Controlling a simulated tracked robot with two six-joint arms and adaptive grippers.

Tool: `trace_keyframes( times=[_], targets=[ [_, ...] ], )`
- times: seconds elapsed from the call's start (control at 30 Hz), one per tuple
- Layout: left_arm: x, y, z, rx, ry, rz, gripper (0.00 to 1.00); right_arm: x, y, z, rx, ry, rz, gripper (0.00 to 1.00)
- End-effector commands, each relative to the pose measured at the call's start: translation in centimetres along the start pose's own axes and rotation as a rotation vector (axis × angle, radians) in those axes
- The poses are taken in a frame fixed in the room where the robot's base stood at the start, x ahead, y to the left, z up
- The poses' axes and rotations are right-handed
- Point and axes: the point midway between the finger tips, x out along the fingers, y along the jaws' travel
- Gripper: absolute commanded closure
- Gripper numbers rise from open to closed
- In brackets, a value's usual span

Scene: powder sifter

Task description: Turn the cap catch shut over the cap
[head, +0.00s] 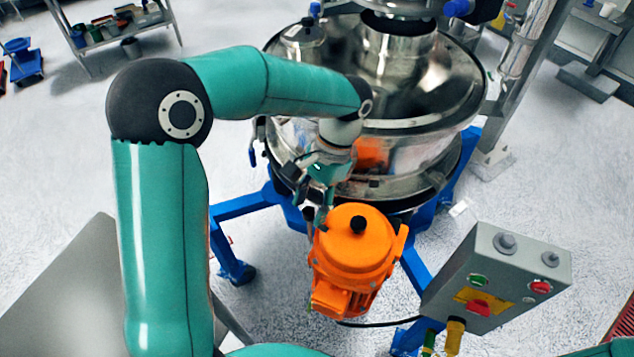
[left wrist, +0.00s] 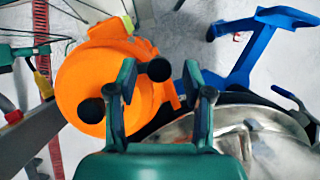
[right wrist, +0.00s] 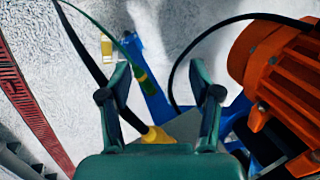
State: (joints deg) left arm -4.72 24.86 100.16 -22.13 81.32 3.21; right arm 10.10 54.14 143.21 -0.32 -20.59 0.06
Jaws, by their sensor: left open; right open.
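The orange motor (head: 352,255) stands upright before the steel sifter, with a black knob (head: 358,225) on top. It fills the left of the left wrist view (left wrist: 75,75). My left gripper (head: 318,205) is open at the motor's sifter side. In the left wrist view a black ball (left wrist: 158,69) lies between its fingertips (left wrist: 160,80); contact cannot be told. A second black knob (left wrist: 91,110) is left of the fingers. I cannot tell which part is the cap catch. A small lidded port (head: 302,38) sits on the sifter. My right gripper (right wrist: 160,85) is open.
The sifter drum (head: 430,150) rests on a blue frame (head: 242,205). A grey control box (head: 500,278) with buttons stands right of the motor. A yellow plug (right wrist: 158,136) and a green plug (right wrist: 143,82) are near my right fingers, with dark cables around them.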

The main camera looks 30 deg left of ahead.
Motion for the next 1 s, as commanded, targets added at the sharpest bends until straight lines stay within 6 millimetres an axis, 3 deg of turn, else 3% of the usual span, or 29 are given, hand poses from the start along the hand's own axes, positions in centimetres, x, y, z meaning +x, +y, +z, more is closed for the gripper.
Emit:
trace_keyframes(
  times=[0.6, 1.0],
  targets=[
    [-10.3, 0.0, -0.2, 0.000, 0.005, -0.001, 0.49, 0.0, 0.0, 0.0, 0.000, 0.000, 0.000, 0.37],
    [-11.6, 0.0, -0.1, 0.000, 0.003, 0.000, 0.49, 0.0, 0.0, 0.0, 0.000, 0.000, 0.000, 0.37]
  ],
)
